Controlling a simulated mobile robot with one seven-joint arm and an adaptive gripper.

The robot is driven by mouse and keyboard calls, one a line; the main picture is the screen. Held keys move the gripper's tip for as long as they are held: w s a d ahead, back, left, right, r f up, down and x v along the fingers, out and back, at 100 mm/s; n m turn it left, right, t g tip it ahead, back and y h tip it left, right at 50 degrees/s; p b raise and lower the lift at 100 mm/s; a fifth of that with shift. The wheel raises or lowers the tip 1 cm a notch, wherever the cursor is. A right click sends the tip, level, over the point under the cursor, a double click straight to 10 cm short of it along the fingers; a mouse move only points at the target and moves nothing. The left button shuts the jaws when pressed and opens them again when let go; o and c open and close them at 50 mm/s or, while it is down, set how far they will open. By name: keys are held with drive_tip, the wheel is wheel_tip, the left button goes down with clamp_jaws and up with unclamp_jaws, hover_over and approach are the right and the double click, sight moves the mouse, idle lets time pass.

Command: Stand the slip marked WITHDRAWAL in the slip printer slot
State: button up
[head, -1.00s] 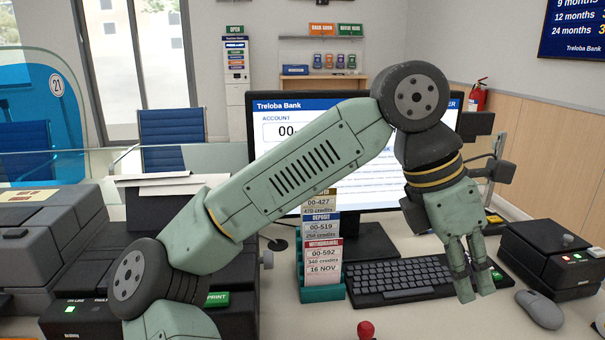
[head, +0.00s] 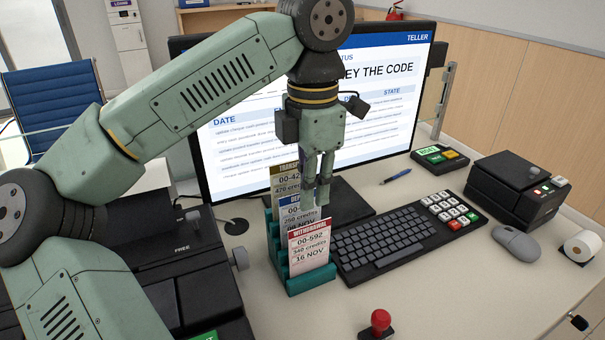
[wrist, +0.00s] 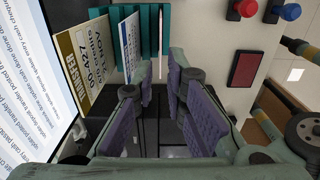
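The WITHDRAWAL slip (head: 310,245), white with a red header, stands in the front place of a teal rack (head: 303,283). Behind it stand the blue-headed DEPOSIT slip (head: 291,203) and the gold-headed TRANSFER slip (head: 284,176). My gripper (head: 315,203) points down just above and behind the WITHDRAWAL slip's top edge. In the wrist view my gripper (wrist: 163,70) is open, and a thin pale edge, apparently the WITHDRAWAL slip (wrist: 160,42), lines up with the gap between its fingers. A dark machine marked FREE (head: 184,262), seemingly the slip printer, is at left; my arm partly hides it and I cannot make out its slot.
The monitor (head: 385,110) stands close behind my gripper. The keyboard (head: 385,240) is right of the rack. A red-handled stamp (head: 379,322) stands in front. Mouse (head: 516,243) and a black device (head: 520,188) are at right. Bare counter lies front right.

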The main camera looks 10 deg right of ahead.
sight(310, 231)
wheel_tip(310, 231, down, 10)
drive_tip(key=shift+r+p, duration=0.2)
drive_tip(key=shift+p, duration=0.4)
drive_tip(key=shift+c, duration=0.5)
clamp_jaws()
drive_tip(key=shift+r, duration=0.2)
drive_tip(key=shift+r+p, duration=3.35)
drive_tip(key=shift+r, duration=2.25)
